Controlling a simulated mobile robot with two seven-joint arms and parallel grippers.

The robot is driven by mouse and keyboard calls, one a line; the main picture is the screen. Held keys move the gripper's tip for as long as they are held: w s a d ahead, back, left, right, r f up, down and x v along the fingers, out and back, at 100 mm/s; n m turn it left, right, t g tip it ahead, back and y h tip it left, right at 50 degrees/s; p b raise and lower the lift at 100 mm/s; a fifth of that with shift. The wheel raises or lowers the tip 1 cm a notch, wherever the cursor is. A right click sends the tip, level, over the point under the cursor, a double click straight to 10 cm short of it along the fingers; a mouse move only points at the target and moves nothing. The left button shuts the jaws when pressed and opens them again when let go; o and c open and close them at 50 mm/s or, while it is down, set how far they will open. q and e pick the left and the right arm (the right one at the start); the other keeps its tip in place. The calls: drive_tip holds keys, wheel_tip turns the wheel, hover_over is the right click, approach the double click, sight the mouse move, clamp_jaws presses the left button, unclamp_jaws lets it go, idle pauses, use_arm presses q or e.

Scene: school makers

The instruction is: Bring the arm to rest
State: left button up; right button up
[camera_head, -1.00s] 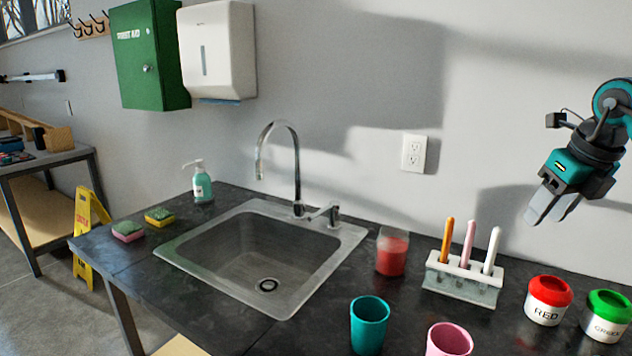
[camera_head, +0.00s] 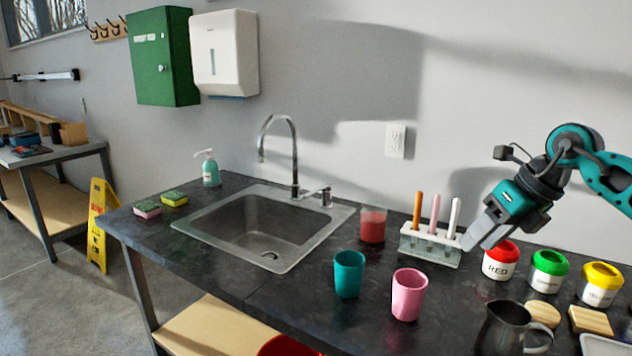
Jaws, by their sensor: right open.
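My right gripper (camera_head: 484,234) is at the right of the head view, a teal and dark grey hand with light grey fingers pointing down and left. It is open and nothing shows between its fingers. In the picture its fingertips overlap the right end of the white brush rack (camera_head: 425,247), which holds an orange, a pink and a white handle. I cannot tell whether they touch. The teal arm (camera_head: 602,174) comes in from the right edge. My left gripper is not in view.
The dark counter holds a sink (camera_head: 262,230), a glass of red liquid (camera_head: 373,225), a teal cup (camera_head: 349,274), a pink cup (camera_head: 409,294), red (camera_head: 500,262), green (camera_head: 548,272) and yellow-lidded (camera_head: 600,285) pots, and a dark pitcher (camera_head: 507,328). A yellow floor sign (camera_head: 99,225) stands left.

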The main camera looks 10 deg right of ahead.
drive_tip(key=s+a+f+m+t+y+p, duration=0.1)
drive_tip(key=a+f+m+t+y, duration=0.2)
drive_tip(key=a, duration=0.5)
drive_tip(key=s+a+f+m+y, duration=0.1)
drive_tip(key=s+a+m+y, duration=0.15)
drive_tip(key=a+y, duration=0.5)
drive_tip(key=a+f+m+t+y+p, duration=0.1)
drive_tip(key=a+f+m+t+y, duration=0.15)
drive_tip(key=a, duration=0.65)
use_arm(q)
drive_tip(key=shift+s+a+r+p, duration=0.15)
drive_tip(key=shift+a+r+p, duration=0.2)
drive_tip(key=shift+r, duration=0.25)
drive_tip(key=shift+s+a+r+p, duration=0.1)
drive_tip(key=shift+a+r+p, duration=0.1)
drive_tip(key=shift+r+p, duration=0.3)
use_arm(e)
drive_tip(key=s+d+f+m+h, duration=0.3)
drive_tip(key=s+f+m+h, duration=0.4)
drive_tip(key=f+m, duration=0.5)
drive_tip(key=s+d+f+m+t+h, duration=0.1)
drive_tip(key=s+d+f+m+h, duration=0.2)
drive_tip(key=s+f+m+h, duration=0.5)
wheel_tip(320, 180, down, 5)
drive_tip(key=s+m, duration=0.2)
drive_tip(key=m, duration=0.6)
drive_tip(key=shift+s+d+r, duration=0.15)
drive_tip(key=shift+d+r, duration=0.05)
drive_tip(key=shift+d, duration=0.15)
